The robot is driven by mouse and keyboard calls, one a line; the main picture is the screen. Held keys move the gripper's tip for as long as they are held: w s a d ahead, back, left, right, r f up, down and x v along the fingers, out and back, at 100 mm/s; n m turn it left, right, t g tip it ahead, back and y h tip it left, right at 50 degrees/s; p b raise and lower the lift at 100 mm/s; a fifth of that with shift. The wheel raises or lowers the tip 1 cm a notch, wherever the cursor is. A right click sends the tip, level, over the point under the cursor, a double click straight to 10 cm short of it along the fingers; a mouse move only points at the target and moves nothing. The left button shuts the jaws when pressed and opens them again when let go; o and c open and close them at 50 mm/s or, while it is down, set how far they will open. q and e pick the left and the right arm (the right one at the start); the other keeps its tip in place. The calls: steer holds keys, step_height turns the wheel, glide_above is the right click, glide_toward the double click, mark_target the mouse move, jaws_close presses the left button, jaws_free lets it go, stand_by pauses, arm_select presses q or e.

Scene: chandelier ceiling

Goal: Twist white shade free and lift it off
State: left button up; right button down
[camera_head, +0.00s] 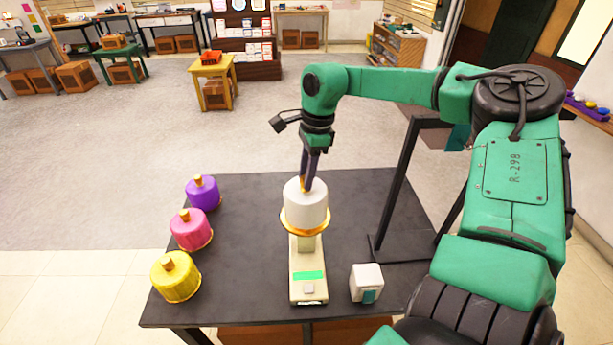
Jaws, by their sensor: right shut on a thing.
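The white shade (305,208) is a rounded cylinder with a gold rim at its lower edge. It sits upright at the top of a cream stand (308,268) with a green strip on its base, on the dark table. My right gripper (305,184) points down from above and is shut on the gold knob on top of the white shade; the fingers hide most of the knob. I cannot tell whether the shade is loose on the stand. My left gripper is not in view.
Purple (202,193), pink (190,231) and yellow (175,276) shades stand along the left of the black table (248,262). A small white and teal box (366,283) is right of the stand. A dark post frame (398,185) rises at the table's right. Table space between shades and stand is clear.

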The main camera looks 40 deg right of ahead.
stand_by(0.3)
steer(key=n, duration=0.3)
steer(key=shift+n+g, duration=0.3)
steer(key=shift+r, duration=0.1)
steer(key=shift+r+p, duration=0.8)
steer(key=shift+r, duration=0.9)
